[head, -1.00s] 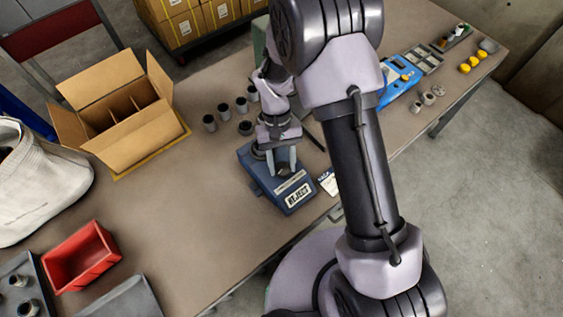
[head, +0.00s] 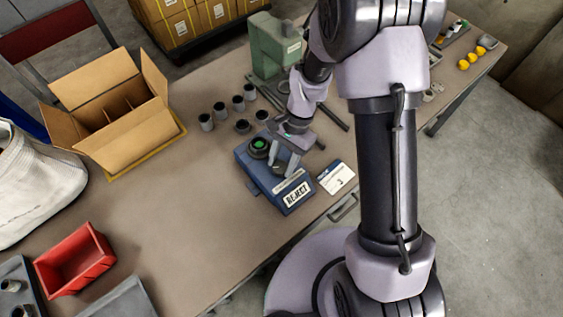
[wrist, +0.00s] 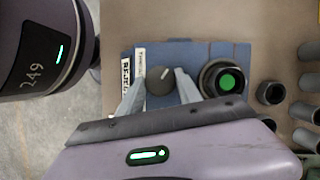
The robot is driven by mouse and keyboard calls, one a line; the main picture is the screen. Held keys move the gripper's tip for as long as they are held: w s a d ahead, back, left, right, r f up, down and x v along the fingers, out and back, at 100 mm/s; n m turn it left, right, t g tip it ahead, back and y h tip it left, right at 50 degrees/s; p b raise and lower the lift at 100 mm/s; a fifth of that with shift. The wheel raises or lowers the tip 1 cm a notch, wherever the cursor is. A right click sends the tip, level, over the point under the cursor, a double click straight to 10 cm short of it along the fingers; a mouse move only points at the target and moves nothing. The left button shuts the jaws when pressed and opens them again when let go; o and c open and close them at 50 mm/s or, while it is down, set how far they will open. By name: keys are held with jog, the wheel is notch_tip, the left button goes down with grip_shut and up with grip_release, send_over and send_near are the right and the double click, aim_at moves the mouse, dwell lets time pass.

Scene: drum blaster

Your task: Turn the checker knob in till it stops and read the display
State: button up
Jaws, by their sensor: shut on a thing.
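The blue checker box (head: 243,172) sits near the table's front edge; it also shows in the wrist view (wrist: 190,52). Its white panel (head: 296,194) reads REJECT. In the wrist view the dark round knob (wrist: 160,81) has a pale pointer line aimed up and right. My gripper (wrist: 160,76) is shut on the knob, one finger on each side. In the head view my gripper (head: 285,170) stands over the box, and its fingers mostly hide the knob. A dark round holder with a green top (head: 259,144) is on the box beside the knob.
Several grey cylinders (head: 221,111) stand behind the box. A white card (head: 337,177) lies to its right. A green machine (head: 271,52) stands farther back. An open carton (head: 117,142) and a red bin (head: 75,262) are on the left. The table between them is bare.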

jog(key=shift+m+t, duration=0.3)
jog(key=shift+m, duration=0.6)
jog(key=shift+b, duration=0.3)
jog(key=shift+y, duration=0.3)
jog(key=o, duration=1.3)
jog(key=shift+o, duration=0.2)
jog(key=p+v, duration=0.6)
jog(key=v, duration=1.1)
jog(key=shift+r, duration=0.25)
